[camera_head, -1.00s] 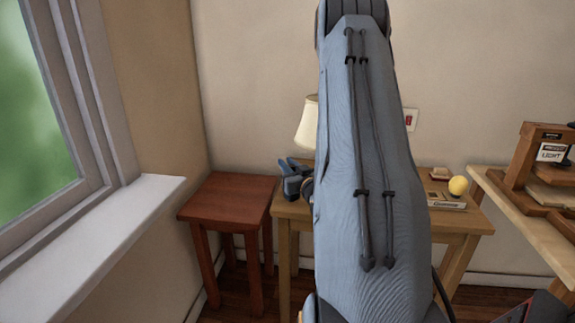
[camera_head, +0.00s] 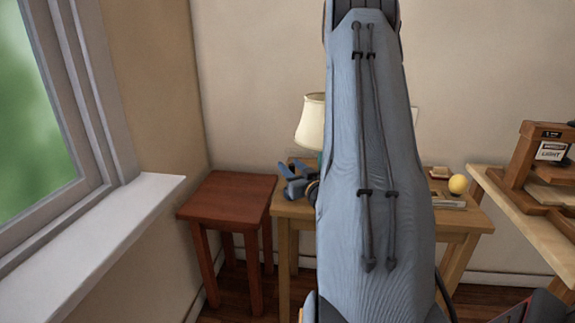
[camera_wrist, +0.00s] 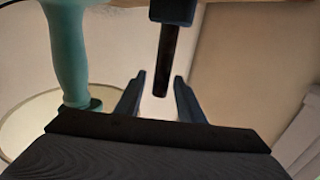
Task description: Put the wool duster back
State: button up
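No wool duster can be made out for certain. In the wrist view a dark rod (camera_wrist: 167,62) with a thicker dark block at its top end reaches down between my fingers; I cannot tell whether it is part of the duster or whether it touches them. My gripper (camera_head: 288,181) is over the left part of the wooden table (camera_head: 291,209), close to the lamp. Its two fingers also show in the wrist view (camera_wrist: 159,78), spread apart with a gap between them. My arm hides the middle of the table.
The lamp has a cream shade (camera_head: 310,122) and a teal stem (camera_wrist: 68,50), close beside my gripper. A red-brown stool (camera_head: 228,189) stands left of the table, by the white windowsill (camera_head: 105,225). A yellow ball (camera_head: 458,184) is on the table's right. A wooden desk (camera_head: 500,199) stands further right.

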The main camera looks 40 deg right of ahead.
jog(key=v, duration=0.8)
jog(key=a+f+g, duration=0.1)
jog(key=w+a+g, duration=0.1)
jog(key=g, duration=0.1)
jog(key=w+a+f+n+g+y, duration=0.1)
jog(key=shift+w+a+f, duration=0.25)
jog(key=shift+a+f, duration=0.05)
jog(key=shift+a, duration=0.1)
jog(key=s+a+r+g+y, duration=0.1)
jog(key=s+a+g+y, duration=0.1)
jog(key=s+a+g, duration=0.4)
jog(key=s+a+r+g+y, duration=0.1)
jog(key=s+a+g+y, duration=0.1)
jog(key=s+a+g, duration=0.5)
jog(key=s+a, duration=0.5)
jog(key=a, duration=0.6)
jog(key=shift+s+r, duration=0.25)
jog(key=shift+r, duration=0.15)
jog(key=a+r+n+p, duration=0.2)
jog(key=a+r+p, duration=0.2)
jog(key=a+p, duration=0.2)
jog(key=shift+s+a+r+p, duration=0.2)
jog(key=shift+a+p, duration=0.1)
jog(key=shift+p, duration=0.2)
